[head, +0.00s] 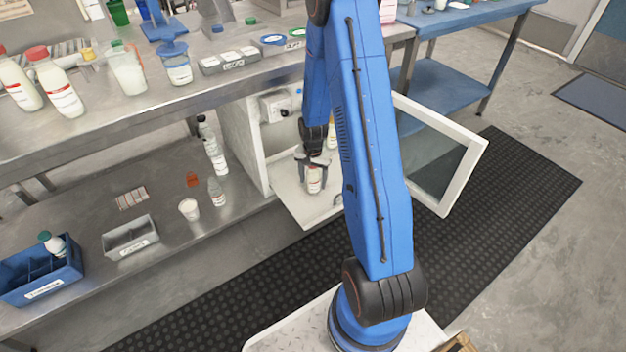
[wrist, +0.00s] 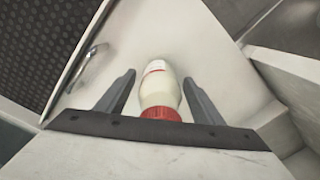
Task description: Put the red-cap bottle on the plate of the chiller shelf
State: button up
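A red-cap bottle (wrist: 160,92) with cream contents and a white label is between the fingers of my gripper (wrist: 160,76) in the wrist view. Its red cap is nearest the camera. A gap shows on each side of the bottle, so the fingers are open around it. In the head view the bottle (head: 314,183) is upright at the pale plate (head: 291,203) of the chiller shelf, below my gripper (head: 314,174). The plate also shows in the wrist view (wrist: 215,65). Whether the bottle's base touches the plate is hard to see.
The chiller door (head: 462,165) stands open at the right. Another bottle (head: 332,136) is partly hidden behind my arm inside the chiller. Two red-capped bottles (head: 57,85) stand on the counter at the left. A metal handle (wrist: 88,66) shows left of the bottle.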

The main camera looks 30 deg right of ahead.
jog(key=shift+r, duration=0.15)
notch_tip(320, 180, up, 12)
dwell(0.7)
dwell(0.5)
